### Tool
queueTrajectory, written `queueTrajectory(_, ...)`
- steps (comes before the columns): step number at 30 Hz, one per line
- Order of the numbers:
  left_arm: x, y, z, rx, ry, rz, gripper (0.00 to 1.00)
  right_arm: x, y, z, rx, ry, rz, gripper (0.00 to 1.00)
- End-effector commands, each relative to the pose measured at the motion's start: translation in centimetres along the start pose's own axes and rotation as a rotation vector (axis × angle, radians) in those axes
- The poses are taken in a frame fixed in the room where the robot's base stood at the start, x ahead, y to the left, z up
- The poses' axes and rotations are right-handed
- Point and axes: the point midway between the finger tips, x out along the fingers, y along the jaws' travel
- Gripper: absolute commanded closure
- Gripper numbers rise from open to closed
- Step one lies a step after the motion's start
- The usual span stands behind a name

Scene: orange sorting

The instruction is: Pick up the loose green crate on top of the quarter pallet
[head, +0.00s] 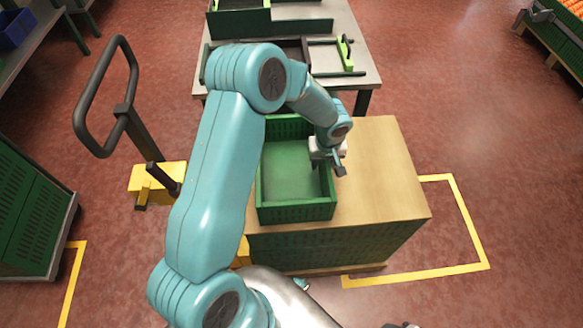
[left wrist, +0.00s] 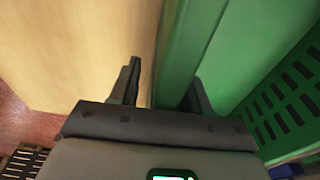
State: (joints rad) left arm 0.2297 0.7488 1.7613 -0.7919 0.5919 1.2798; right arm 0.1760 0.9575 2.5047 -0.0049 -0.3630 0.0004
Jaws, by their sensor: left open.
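The loose green crate (head: 296,213) sits upright and empty on the left part of the quarter pallet's flat wooden top (head: 385,175). My left gripper (head: 338,166) is at the crate's right wall, pointing down. In the left wrist view, my open left gripper (left wrist: 163,85) has one finger on the outer side, over the wooden top (left wrist: 75,45), and the other on the inner side. The rim of the crate (left wrist: 185,45) runs between them. My left arm hides part of the crate's left side in the head view. My right gripper does not show.
A grey table (head: 372,62) with a green crate (head: 238,22) and a bright green-handled tool (head: 345,52) stands behind. A yellow pallet truck (head: 155,178) is at the left. Stacked green crates (head: 30,215) stand far left. Yellow floor lines (head: 465,220) edge open floor at the right.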

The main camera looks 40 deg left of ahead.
Motion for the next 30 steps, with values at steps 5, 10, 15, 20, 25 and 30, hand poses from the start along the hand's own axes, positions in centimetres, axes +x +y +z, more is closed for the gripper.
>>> queueTrajectory(5,0.0,0.0,0.0,0.000,0.000,0.000,0.60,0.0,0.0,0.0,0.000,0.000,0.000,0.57)
queueTrajectory(10,-0.1,0.0,0.0,0.000,0.000,0.000,1.00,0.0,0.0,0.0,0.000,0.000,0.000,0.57)
queueTrajectory(15,-0.1,0.0,0.0,0.000,0.001,0.000,1.00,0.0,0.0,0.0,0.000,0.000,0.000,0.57)
queueTrajectory(20,-0.4,0.0,-0.1,0.000,0.002,0.000,1.00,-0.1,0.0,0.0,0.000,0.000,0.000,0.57)
queueTrajectory(25,-2.0,0.0,-0.3,-0.001,0.004,0.001,1.00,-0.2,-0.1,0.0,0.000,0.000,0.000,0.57)
queueTrajectory(30,-5.5,0.1,-0.8,-0.002,0.005,0.002,1.00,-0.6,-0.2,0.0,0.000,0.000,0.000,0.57)
